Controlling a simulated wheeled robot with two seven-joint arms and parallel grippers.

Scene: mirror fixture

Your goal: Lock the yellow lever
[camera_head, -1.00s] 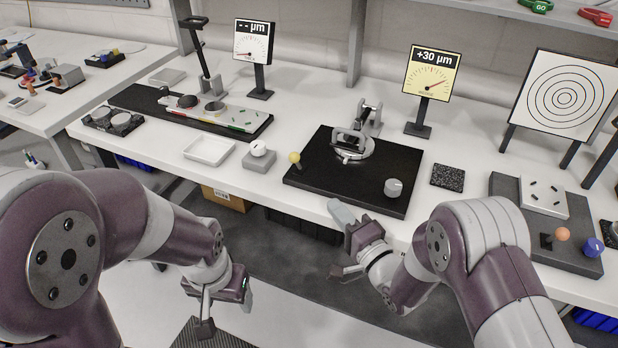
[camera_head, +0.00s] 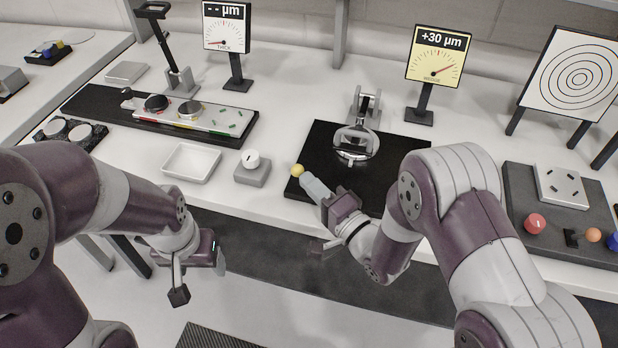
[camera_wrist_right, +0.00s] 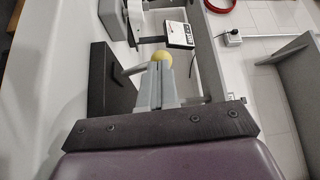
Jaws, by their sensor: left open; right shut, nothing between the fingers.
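The yellow lever shows as a small yellow ball knob (camera_head: 297,170) at the front left corner of the black plate (camera_head: 318,140); the rest of the lever is mostly hidden. My right gripper (camera_head: 307,179) is shut and empty. Its fingertips are right at the knob, from the front right. In the right wrist view the knob (camera_wrist_right: 162,57) sits just past the closed fingertips (camera_wrist_right: 159,68); I cannot tell whether they touch. A round mirror mount (camera_head: 355,145) stands on the plate. My left gripper (camera_head: 199,277) is open and empty in front of the table, away from the lever.
A yellow gauge (camera_head: 438,57) reads +30 µm behind the plate. A grey box with a white dial (camera_head: 251,168) and a white tray (camera_head: 192,163) stand left of the knob. A target board (camera_head: 575,75) and a grey base with coloured balls (camera_head: 522,190) are at the right.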

